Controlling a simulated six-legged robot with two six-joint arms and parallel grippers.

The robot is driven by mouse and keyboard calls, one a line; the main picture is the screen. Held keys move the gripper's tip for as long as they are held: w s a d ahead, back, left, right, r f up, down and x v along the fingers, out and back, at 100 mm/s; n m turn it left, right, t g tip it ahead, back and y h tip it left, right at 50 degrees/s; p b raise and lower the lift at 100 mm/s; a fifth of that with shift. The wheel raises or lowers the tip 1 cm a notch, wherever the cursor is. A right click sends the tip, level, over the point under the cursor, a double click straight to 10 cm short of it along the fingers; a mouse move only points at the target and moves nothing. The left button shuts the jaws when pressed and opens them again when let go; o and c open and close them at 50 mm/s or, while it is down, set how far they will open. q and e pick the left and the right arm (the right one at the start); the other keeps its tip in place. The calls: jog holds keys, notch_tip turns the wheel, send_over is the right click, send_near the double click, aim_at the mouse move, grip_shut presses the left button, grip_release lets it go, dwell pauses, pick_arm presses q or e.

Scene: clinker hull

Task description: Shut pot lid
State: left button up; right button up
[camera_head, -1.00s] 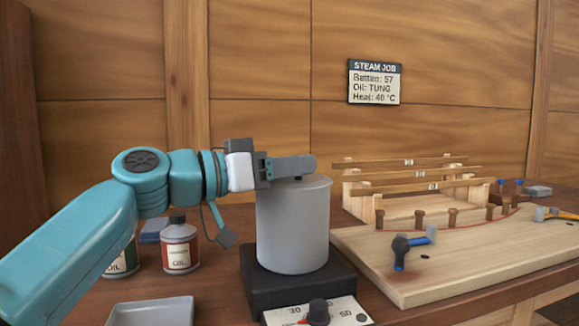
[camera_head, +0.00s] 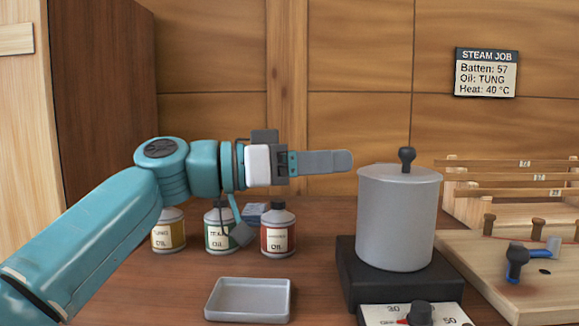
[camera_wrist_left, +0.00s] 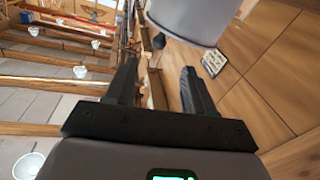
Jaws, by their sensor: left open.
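The grey pot (camera_head: 396,225) stands upright on a black hot plate in the head view. Its grey lid (camera_head: 400,173) lies level across the top, with a dark round knob (camera_head: 407,157) on it; no gap shows at the rim. My left gripper (camera_head: 340,161) is open and empty, just left of the pot at about lid height, apart from it. In the left wrist view its two fingers (camera_wrist_left: 160,72) are spread, with the knob (camera_wrist_left: 158,41) beyond them and the grey pot (camera_wrist_left: 190,15) at the top edge. My right gripper is not in view.
The hot plate (camera_head: 352,280) has a dial panel (camera_head: 455,314) in front. A grey tray (camera_head: 248,318) and several oil bottles (camera_head: 278,232) stand left of it. A wooden board (camera_head: 480,262) with pegs and a rack (camera_head: 465,205) are to the right.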

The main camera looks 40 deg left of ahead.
pick_arm(q)
jog(key=v, duration=0.5)
dwell(0.4)
